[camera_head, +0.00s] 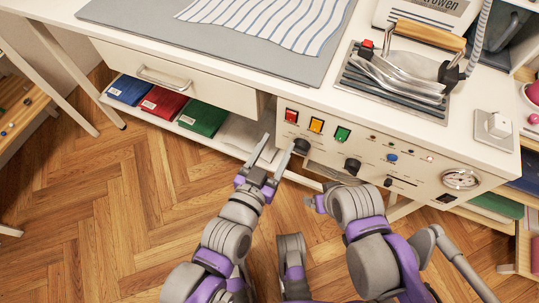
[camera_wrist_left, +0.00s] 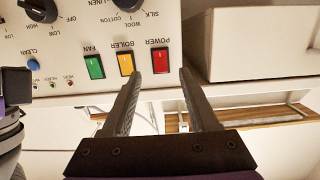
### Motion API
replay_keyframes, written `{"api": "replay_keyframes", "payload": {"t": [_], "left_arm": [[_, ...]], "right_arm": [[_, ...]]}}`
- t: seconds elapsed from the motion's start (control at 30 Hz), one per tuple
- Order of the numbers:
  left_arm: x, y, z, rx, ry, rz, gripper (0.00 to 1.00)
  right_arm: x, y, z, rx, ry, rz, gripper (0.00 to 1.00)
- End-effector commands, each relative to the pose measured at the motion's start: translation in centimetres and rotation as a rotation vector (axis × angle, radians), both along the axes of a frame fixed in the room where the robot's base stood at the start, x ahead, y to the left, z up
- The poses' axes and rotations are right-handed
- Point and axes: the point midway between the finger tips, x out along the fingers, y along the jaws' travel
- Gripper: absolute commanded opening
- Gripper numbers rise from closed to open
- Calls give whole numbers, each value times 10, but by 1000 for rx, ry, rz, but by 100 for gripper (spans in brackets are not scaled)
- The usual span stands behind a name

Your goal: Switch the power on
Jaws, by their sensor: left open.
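The control panel (camera_head: 375,150) on the front of the white ironing table carries a red POWER switch (camera_head: 291,115), a yellow BOILER switch (camera_head: 316,125) and a green FAN switch (camera_head: 342,134). In the left wrist view the panel is upside down, and the red POWER switch (camera_wrist_left: 161,62) appears between the fingertips, beside the BOILER switch (camera_wrist_left: 126,63). My left gripper (camera_head: 278,145) is open and empty, with its fingers pointing at the panel just below the red switch. Contact with the switch cannot be told. My right arm shows, but its fingers are not visible.
Black dials (camera_head: 352,166) and a gauge (camera_head: 461,179) sit on the panel. An iron (camera_head: 428,37) rests on a metal stand above. A closed drawer (camera_head: 170,82) and a shelf with folded cloths (camera_head: 203,116) lie left of the panel. The wooden floor (camera_head: 120,200) is clear at left.

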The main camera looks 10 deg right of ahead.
Motion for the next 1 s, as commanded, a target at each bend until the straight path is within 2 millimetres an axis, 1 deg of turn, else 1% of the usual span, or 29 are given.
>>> {"api": "replay_keyframes", "payload": {"t": [0.03, 0.1, 0.33, 1.0], "left_arm": [[-8, 5, 2, 2, -1, 0, 60], [-16, 11, 3, 1, -1, 0, 60], [-30, 20, 5, 0, 0, 0, 60], [-32, 22, 5, 2, 1, 1, 60]], "right_arm": [[0, 0, 2, 0, 0, 0, 81], [-1, 0, 3, 0, -1, 0, 81], [-1, 0, 5, 0, -1, 0, 81], [-1, 0, 5, 0, -1, 0, 81]]}}
